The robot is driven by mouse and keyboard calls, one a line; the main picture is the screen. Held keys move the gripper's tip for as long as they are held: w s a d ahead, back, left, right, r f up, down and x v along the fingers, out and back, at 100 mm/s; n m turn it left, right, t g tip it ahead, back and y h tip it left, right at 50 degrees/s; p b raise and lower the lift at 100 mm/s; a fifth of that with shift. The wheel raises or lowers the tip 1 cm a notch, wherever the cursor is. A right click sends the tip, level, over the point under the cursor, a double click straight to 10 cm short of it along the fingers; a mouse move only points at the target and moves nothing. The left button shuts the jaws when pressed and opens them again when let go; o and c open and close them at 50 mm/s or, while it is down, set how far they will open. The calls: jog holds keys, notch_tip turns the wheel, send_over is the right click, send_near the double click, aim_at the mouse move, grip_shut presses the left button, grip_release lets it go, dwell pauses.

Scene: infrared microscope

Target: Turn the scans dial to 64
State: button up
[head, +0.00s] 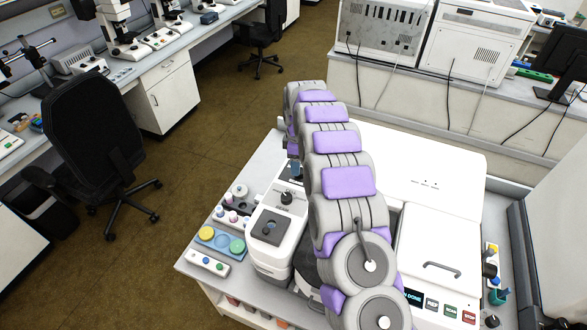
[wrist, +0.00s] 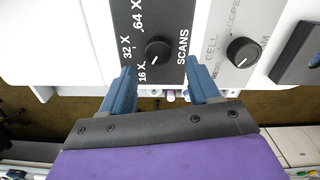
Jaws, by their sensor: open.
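The scans dial (wrist: 157,51) is a round black knob on a black panel in the wrist view, with SCANS printed to its right. The marks 16 X, 32 X and 64 X run up its left side. A small white mark at its lower edge seems to point roughly toward 16 X. My gripper (wrist: 162,86) is open, its two blue fingers below the dial on either side in the picture, with nothing between them. The fingers look apart from the knob. In the head view my arm hides much of that panel; a blue finger shows beside it.
A second black dial (wrist: 241,51) sits on a grey panel to the right in the wrist view. A dark plate with a black knob (head: 268,230) lies nearer in the head view. Small coloured jars and a tray (head: 221,241) stand left of the instrument on the white bench.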

aim_at(302, 171)
jog(key=d+f, duration=0.2)
jog(key=shift+d, duration=0.3)
jog(key=shift+d+f, duration=0.1)
jog(key=shift+f, duration=0.25)
jog(key=shift+a+f, duration=0.15)
jog(key=shift+a, duration=0.05)
jog(key=a, duration=0.3)
jog(key=shift+a+f, duration=0.3)
jog(key=shift+a, duration=0.1)
jog(key=shift+c, duration=0.3)
jog(key=d, duration=0.3)
jog(key=shift+d+r, duration=0.2)
jog(key=shift+d, duration=0.05)
jog(key=c, duration=0.6)
jog(key=shift+a+r, duration=0.1)
jog(key=shift+a, duration=0.05)
jog(key=c, duration=0.3)
jog(key=shift+a, duration=0.65)
jog(key=shift+c, duration=0.4)
